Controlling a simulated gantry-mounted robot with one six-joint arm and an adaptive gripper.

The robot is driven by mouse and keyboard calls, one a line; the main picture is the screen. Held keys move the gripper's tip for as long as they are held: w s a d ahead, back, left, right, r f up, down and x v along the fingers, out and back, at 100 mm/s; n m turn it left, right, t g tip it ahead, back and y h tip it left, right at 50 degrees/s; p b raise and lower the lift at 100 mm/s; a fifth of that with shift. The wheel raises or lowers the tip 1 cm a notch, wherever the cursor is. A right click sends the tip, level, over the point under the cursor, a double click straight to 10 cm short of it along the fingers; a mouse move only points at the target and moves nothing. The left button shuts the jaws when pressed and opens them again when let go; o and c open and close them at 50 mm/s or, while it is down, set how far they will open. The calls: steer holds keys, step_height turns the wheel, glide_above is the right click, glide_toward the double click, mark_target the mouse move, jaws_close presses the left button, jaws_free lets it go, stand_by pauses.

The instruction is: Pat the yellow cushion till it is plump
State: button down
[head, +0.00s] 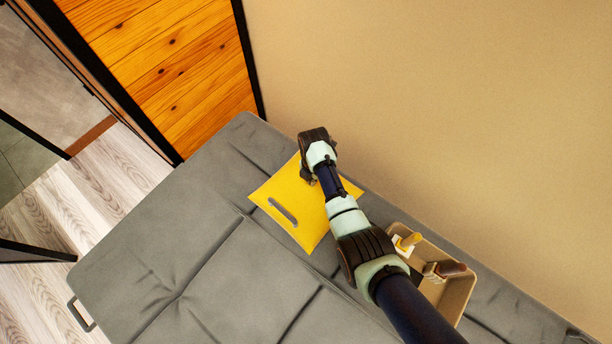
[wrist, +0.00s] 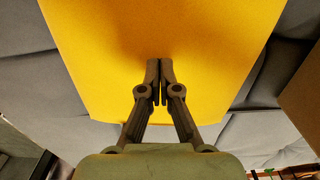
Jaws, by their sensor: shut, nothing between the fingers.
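The yellow cushion (head: 288,200) lies on the grey padded seat, with a grey bar-shaped mark on its face. My arm crosses over its right part in the head view and hides some of it. In the wrist view the cushion (wrist: 100,60) fills the upper middle. My gripper (wrist: 159,68) is shut, fingertips together, with nothing between them. The fingertips are over the cushion, with a dark shadow around them; I cannot tell whether they touch it.
The grey seat (head: 180,240) is clear to the left of the cushion. A tan tray (head: 457,297) with several small items stands to the right, partly behind my arm. A beige wall (head: 430,110) rises along the back, and a wooden panel (head: 165,70) stands at the upper left.

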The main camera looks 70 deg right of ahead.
steer(key=shift+r+p, duration=1.65)
steer(key=shift+p, duration=0.15)
steer(key=shift+f, duration=0.1)
steer(key=shift+f, duration=0.1)
steer(key=shift+f+b, duration=1.25)
steer(key=shift+f, duration=0.2)
steer(key=shift+r, duration=0.1)
step_height(320, 180, up, 3)
steer(key=p, duration=0.3)
step_height(320, 180, up, 5)
steer(key=p, duration=0.5)
